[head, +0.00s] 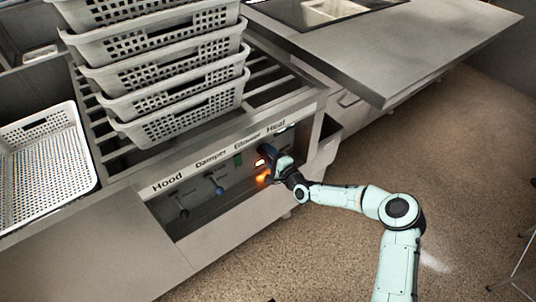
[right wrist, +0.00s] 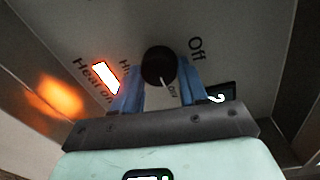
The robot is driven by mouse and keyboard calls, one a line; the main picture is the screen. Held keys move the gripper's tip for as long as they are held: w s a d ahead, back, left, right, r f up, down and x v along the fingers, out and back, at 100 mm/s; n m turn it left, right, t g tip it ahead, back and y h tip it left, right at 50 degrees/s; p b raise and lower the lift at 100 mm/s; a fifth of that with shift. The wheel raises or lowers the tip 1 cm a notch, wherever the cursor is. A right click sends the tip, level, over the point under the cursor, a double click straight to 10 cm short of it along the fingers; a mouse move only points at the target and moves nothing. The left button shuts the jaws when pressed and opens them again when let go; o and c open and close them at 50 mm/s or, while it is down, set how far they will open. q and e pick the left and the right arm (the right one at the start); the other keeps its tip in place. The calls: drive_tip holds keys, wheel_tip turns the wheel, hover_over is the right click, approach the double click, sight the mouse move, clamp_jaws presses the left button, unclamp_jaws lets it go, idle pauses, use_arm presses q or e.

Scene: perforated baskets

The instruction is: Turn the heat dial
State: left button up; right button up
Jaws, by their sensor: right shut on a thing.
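The heat dial (right wrist: 157,64) is a round black knob with a white pointer line in the right wrist view. The pointer is aimed towards the gripper's palm, slightly right. My right gripper (right wrist: 160,76) has one blue finger on each side of the dial and is shut on it. A "Heat on" lamp (right wrist: 106,77) glows orange-white left of the dial. In the head view my right gripper (head: 272,160) is at the panel below the "Heat" label and hides the dial. My left gripper is not in view.
Stacked perforated baskets (head: 180,125) stand on the rack above. A grey countertop (head: 400,50) juts out at upper right. The floor (head: 470,180) at right is open.

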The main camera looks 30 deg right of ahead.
drive_tip(key=o, duration=1.1)
drive_tip(key=shift+c, duration=0.2)
use_arm(q)
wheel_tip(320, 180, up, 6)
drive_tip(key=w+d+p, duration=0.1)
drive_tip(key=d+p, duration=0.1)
drive_tip(key=p, duration=0.2)
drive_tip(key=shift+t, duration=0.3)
use_arm(e)
drive_tip(key=s+d, duration=0.1)
drive_tip(key=s, duration=1.2)
drive_tip(key=shift+s+r, duration=0.2)
drive_tip(key=shift+r, duration=0.2)
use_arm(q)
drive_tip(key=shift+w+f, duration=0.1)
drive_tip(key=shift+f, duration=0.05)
